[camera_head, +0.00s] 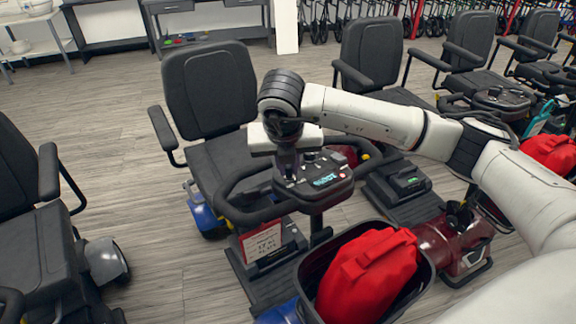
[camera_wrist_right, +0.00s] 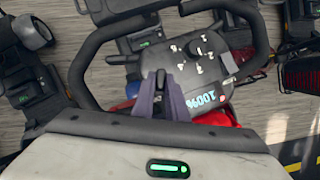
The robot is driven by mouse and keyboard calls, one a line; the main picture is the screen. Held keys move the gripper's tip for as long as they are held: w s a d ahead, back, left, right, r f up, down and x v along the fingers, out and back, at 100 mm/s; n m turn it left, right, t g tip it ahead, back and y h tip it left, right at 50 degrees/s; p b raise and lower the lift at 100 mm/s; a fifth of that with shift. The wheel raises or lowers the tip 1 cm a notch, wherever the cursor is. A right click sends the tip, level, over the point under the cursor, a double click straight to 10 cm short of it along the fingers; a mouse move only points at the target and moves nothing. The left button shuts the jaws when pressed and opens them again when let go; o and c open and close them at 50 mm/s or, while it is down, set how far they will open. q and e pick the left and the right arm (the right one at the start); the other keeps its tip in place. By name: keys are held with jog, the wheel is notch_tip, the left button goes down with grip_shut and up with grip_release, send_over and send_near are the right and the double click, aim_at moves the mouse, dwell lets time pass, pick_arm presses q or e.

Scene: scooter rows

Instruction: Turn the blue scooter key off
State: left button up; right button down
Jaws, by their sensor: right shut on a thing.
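The blue scooter (camera_head: 205,215) stands in the middle of the head view, with a black seat and blue body parts. My right gripper (camera_head: 287,160) points down at the console's left part. In the wrist view its purple-grey fingers (camera_wrist_right: 165,90) are close together over the console's edge. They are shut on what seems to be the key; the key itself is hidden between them. My left gripper is not in view.
A handlebar loop (camera_head: 230,200) surrounds the console closely. A red bag (camera_head: 365,275) sits in the front basket (camera_head: 425,285). Other scooters stand left and right; grey floor (camera_head: 60,110) is open at the back left.

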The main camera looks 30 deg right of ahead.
jog(key=n+b, duration=0.1)
jog(key=n+y+b, duration=0.1)
jog(key=b, duration=0.1)
jog(key=n+y+b, duration=0.1)
jog(key=n+b, duration=0.1)
jog(key=shift+d+f+t, duration=0.2)
jog(key=shift+d+t, duration=0.1)
jog(key=shift+d+n+y+b, duration=0.1)
jog(key=shift+n+y+b, duration=0.5)
jog(key=shift+n, duration=0.3)
jog(key=shift+r+n+y, duration=0.15)
jog(key=shift+n+y, duration=0.15)
jog(key=shift+n, duration=0.2)
jog(key=shift+d+n+y+b, duration=0.1)
jog(key=shift+n+y+b, duration=0.35)
jog(key=shift+n, duration=0.25)
jog(key=shift+d+r+n+g+y, duration=0.15)
jog(key=shift+n+g+y, duration=0.4)
jog(key=shift+n, duration=0.85)
jog(key=shift+w, duration=0.1)
jog(key=c, duration=1.8)
grip_release()
jog(key=shift+o, duration=0.2)
